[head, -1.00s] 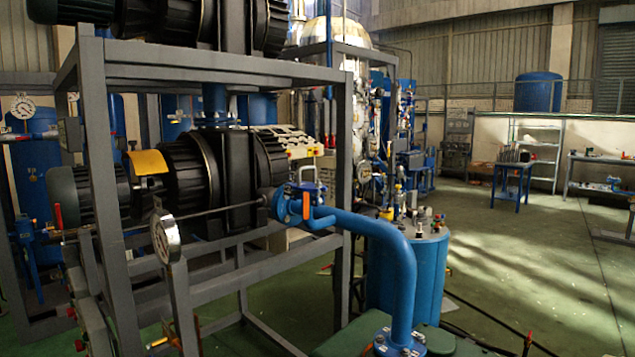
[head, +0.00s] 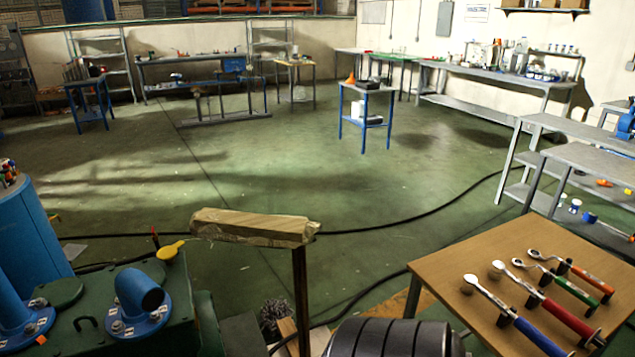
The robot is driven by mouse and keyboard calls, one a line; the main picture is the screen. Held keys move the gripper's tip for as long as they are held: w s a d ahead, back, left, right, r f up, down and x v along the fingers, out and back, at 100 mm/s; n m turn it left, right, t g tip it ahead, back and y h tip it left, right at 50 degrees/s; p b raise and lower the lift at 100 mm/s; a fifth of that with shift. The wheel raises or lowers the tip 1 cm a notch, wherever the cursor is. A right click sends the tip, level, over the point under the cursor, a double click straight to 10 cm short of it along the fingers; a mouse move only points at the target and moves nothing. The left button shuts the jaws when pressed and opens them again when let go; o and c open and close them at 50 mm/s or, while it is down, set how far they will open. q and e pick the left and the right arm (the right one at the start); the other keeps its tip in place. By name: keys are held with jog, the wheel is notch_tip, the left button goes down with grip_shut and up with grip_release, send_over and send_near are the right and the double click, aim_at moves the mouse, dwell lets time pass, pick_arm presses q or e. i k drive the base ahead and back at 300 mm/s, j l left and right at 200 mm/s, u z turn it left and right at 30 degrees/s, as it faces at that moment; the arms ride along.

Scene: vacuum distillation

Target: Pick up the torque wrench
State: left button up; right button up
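Several ratchet-headed wrenches lie side by side on a brown wooden table (head: 450,265) at the lower right of the head view. The largest is a blue-handled wrench (head: 505,317), nearest the front. Beside it lie a red-handled wrench (head: 548,308), a green-handled wrench (head: 562,285) and an orange-handled wrench (head: 575,271). Their heads point to the upper left and their handles to the lower right. I cannot tell for sure which is the torque wrench. Neither of my grippers is in view.
A black ribbed cylinder (head: 395,340) stands left of the table's front. A post with a wrapped top (head: 255,226) and green machinery with blue flanges (head: 137,318) are further left. Grey shelving (head: 590,160) stands behind the table. Black hoses (head: 430,212) cross the open green floor.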

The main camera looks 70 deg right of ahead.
aim_at(470, 282)
jog(key=z, duration=3.55)
jog(key=i+l+u, duration=0.1)
jog(key=l, duration=0.2)
jog(key=i+l+u, duration=0.15)
jog(key=l, duration=0.1)
